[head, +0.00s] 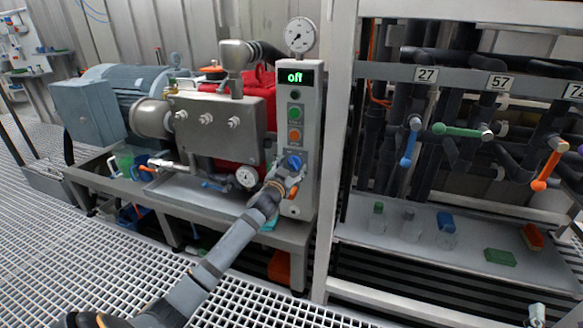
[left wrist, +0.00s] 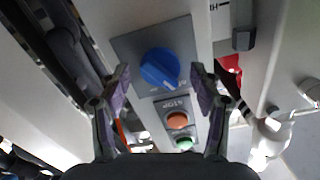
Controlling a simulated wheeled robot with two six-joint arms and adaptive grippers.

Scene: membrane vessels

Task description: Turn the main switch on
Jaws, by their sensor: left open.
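The main switch is a blue rotary knob (head: 294,162) low on the front of a light grey control box (head: 307,200). The display (head: 296,77) at its top reads "off" in green. My left gripper (head: 287,180) is at the knob, partly covering the panel below it. In the left wrist view the blue knob (left wrist: 160,68) sits on a grey plate, with its pointer ridge slanting. The open fingers of my left gripper (left wrist: 161,78) stand on either side of it, with gaps on both sides. Contact cannot be seen. My right gripper is not in view.
A green button (head: 295,112) and an orange button (head: 295,136) sit above the knob. A pale frame post (head: 339,150) stands to the right, before a rack with coloured valve handles.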

